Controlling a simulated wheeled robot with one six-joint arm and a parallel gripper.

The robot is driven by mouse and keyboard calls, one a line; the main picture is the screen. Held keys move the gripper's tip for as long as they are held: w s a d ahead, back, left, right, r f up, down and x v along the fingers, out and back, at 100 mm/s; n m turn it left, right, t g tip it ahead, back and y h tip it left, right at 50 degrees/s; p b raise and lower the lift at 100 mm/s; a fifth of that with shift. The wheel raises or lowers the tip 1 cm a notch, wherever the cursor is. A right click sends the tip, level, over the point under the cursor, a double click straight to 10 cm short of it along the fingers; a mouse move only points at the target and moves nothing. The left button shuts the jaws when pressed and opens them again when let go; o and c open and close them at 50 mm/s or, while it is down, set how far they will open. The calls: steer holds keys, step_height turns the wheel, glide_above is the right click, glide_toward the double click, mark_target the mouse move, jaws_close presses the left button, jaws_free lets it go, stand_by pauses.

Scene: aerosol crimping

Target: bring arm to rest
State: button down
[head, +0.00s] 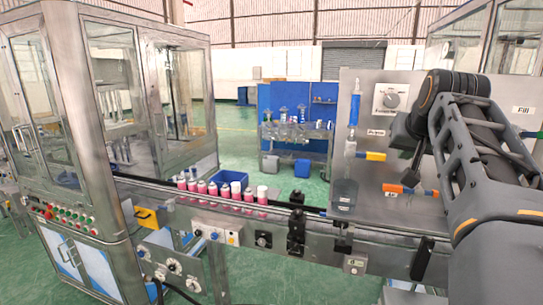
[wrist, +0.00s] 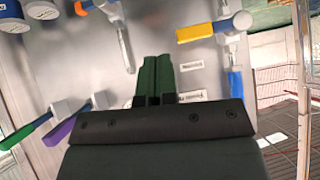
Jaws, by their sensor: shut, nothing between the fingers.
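My gripper (wrist: 159,62) shows in the wrist view as two dark green fingers pressed together, with nothing between them. In the wrist view it stands in front of a grey metal panel (wrist: 90,65) with valves. In the head view my dark grey arm comes in from the right, and my gripper (head: 412,176) hangs near the steel panel (head: 375,215), close to an orange-handled valve (head: 393,188). I cannot tell the exact gap between the gripper and the panel.
The wrist view shows a yellow handle (wrist: 196,33), a green handle (wrist: 30,132) and a purple handle (wrist: 58,134) around my fingers. In the head view, several pink cans (head: 236,191) stand on the conveyor (head: 150,186). A glass-walled machine (head: 75,130) stands left; green floor lies behind.

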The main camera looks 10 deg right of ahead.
steer(key=s+a+f+g+y, duration=0.1)
steer(key=a+f, duration=0.1)
steer(key=f, duration=0.6)
steer(key=s+a+f+g, duration=0.1)
steer(key=a+f+g, duration=0.15)
steer(key=f, duration=0.55)
steer(key=s+a+f+n+y, duration=0.1)
steer(key=s+a+f+n, duration=0.1)
steer(key=s+a+f, duration=0.3)
steer(key=s+a+f+n+y, duration=0.1)
steer(key=s+a+f+n, duration=0.2)
steer(key=a+f, duration=0.6)
steer(key=shift+s+f+n+g, duration=0.35)
steer(key=shift+s+f, duration=0.15)
steer(key=shift+s, duration=0.65)
steer(key=shift+s, duration=0.1)
